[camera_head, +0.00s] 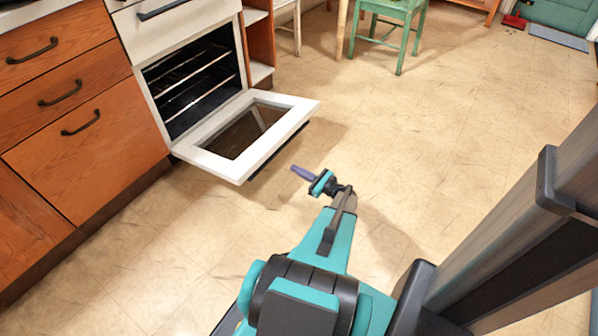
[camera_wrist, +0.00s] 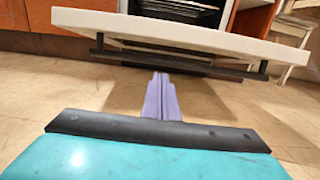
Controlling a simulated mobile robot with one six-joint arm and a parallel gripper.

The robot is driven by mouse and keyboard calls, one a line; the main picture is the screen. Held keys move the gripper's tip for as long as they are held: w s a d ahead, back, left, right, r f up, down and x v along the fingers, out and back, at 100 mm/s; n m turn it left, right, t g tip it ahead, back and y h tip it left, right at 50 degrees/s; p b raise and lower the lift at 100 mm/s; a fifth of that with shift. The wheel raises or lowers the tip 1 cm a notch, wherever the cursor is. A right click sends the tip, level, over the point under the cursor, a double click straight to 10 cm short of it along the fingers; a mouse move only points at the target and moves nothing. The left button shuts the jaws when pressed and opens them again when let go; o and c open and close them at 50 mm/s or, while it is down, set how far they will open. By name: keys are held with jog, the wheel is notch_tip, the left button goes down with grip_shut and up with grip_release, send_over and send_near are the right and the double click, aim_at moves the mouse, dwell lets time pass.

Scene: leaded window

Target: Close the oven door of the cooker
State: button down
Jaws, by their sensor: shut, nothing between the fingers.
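The oven door (camera_head: 206,160) of the white cooker (camera_head: 168,30) hangs fully open, about level, with its dark glass panel facing up. The oven cavity (camera_head: 195,85) shows its wire racks. In the wrist view the door's edge (camera_wrist: 180,34) spans the upper part, with a dark handle bar (camera_wrist: 180,62) under it. My gripper (camera_head: 297,172) is shut and empty, just in front of the door's outer edge and apart from it. Its purple fingers (camera_wrist: 160,98) point toward the door and look lower than its edge in the wrist view.
Wooden drawers (camera_head: 75,125) with black handles stand left of the cooker. An open shelf unit (camera_head: 260,40) stands right of it. A green chair (camera_head: 392,35) is at the back. The tiled floor (camera_head: 450,130) to the right is clear.

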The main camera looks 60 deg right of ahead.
jog(key=w+r+b, duration=0.3)
jog(key=w+r, duration=0.1)
jog(key=w, duration=0.4)
jog(key=shift+w+d, duration=0.25)
jog(key=shift+w+r, duration=0.1)
jog(key=shift+r, duration=0.05)
dwell(0.4)
